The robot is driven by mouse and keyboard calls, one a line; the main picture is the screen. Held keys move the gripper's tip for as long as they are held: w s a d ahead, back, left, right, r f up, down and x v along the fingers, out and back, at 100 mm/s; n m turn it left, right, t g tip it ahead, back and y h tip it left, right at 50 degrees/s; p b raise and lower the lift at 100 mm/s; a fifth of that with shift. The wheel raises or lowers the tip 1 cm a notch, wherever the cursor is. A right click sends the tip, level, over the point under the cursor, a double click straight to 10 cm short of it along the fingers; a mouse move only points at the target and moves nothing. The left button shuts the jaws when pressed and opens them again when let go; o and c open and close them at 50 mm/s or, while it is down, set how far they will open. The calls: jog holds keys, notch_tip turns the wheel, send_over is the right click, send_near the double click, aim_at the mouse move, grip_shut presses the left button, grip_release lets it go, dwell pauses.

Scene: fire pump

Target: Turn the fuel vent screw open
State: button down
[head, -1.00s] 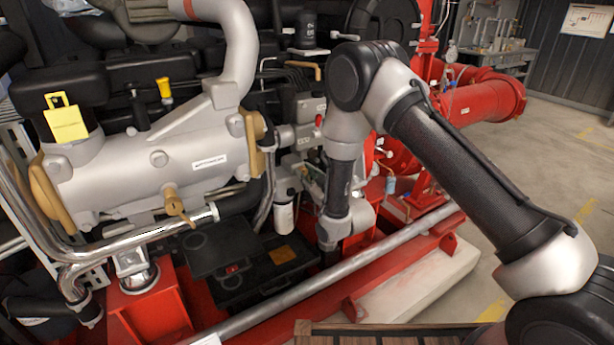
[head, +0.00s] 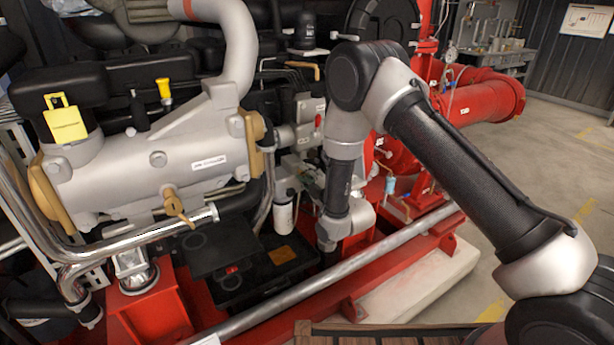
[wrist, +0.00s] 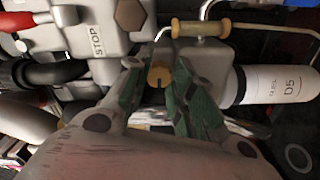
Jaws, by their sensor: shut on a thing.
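The fuel vent screw (wrist: 159,76) shows in the wrist view as a short brass cylinder with a dark slot in its end. It sits on a grey housing, between the tips of my gripper (wrist: 160,82). My gripper's green-padded fingers stand on both sides of the screw, shut on it. How far the screw is turned cannot be told. In the head view my wrist is low beside the engine, and the screw and the fingertips cannot be made out there.
A white fuel filter (wrist: 275,85) is right of the fingers in the wrist view. A brass fitting with a bent pipe (wrist: 201,29), a STOP label (wrist: 97,40) and a red lever (wrist: 25,20) are close by. A silver rail (head: 330,272) crosses below my wrist.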

jog(key=n, duration=0.6)
jog(key=shift+n, duration=0.4)
dwell(0.3)
jog(key=c, duration=1.2)
grip_release()
jog(key=v, duration=1.2)
